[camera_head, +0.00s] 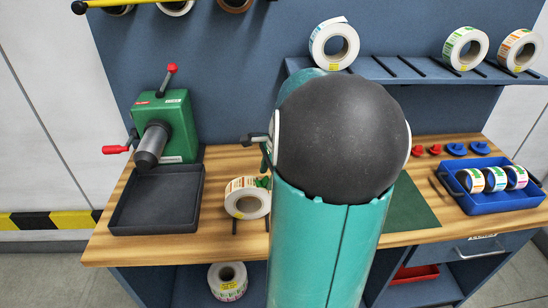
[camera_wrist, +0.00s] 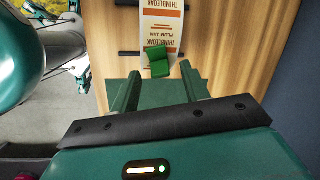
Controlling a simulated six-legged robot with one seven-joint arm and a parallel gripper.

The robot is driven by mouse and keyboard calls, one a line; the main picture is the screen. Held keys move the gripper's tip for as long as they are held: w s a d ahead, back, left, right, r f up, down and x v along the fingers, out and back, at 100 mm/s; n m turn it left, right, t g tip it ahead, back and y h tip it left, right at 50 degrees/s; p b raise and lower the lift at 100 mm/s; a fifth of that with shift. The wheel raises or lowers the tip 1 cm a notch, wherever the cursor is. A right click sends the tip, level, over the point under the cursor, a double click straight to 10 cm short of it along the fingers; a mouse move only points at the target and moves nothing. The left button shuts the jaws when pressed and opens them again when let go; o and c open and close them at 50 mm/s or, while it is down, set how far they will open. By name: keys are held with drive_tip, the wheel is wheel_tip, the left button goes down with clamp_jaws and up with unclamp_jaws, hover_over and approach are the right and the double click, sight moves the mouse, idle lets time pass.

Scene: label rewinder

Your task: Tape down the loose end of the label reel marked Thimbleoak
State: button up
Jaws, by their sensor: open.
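The Thimbleoak label reel is a white roll with orange-brown printing. A bent green piece (camera_wrist: 160,68) lies over the near end of that strip; green also shows at the reel's right side in the head view. I cannot tell whether it is stuck down. My gripper (camera_wrist: 160,76) is open, its two teal fingers apart on either side of the green piece.
A green hand-cranked rewinder (camera_head: 170,125) and black tray (camera_head: 155,200) stand at left. A blue crate (camera_head: 490,200) holds small reels at right, near red and blue pieces. A green mat (camera_head: 408,205) lies between. Reels stand on the back shelf (camera_head: 400,70).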

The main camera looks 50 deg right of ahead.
drive_tip(key=v, duration=1.2)
drive_tip(key=shift+r, duration=0.35)
